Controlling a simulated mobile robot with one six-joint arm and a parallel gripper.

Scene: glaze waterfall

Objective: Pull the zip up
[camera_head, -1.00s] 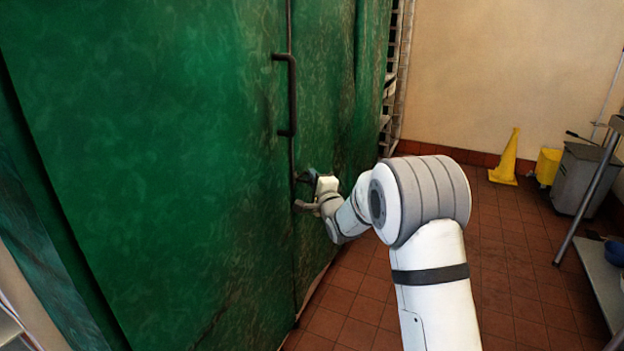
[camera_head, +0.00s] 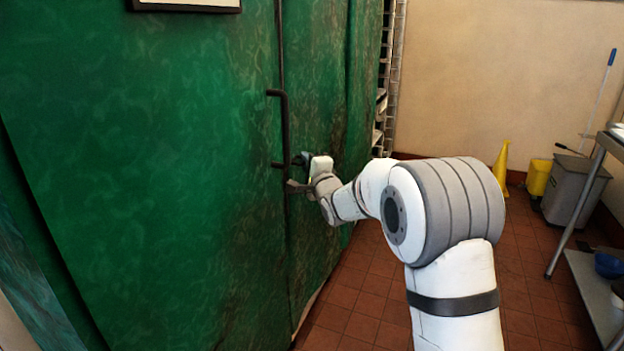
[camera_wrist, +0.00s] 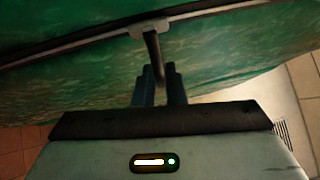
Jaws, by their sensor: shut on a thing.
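A tall green cover (camera_head: 150,190) with a mottled pattern fills the left of the head view. A dark, near-vertical zip line (camera_head: 280,45) runs down it and continues below my gripper. My gripper (camera_head: 294,174) is at the zip line, near the lower end of a dark bar handle (camera_head: 284,125). In the wrist view, a metal zip slider (camera_wrist: 155,29) sits on the zip track, with a dark pull tab (camera_wrist: 153,50) hanging from it. My gripper's two dark fingers (camera_wrist: 158,86) are shut on the pull tab. The tab's end is hidden between them.
A metal rack (camera_head: 394,70) stands behind the cover's right edge. A yellow cone (camera_head: 501,165), a grey bin (camera_head: 575,188) and a steel table (camera_head: 597,290) are at the right. Tiled floor (camera_head: 350,310) lies clear beside the cover.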

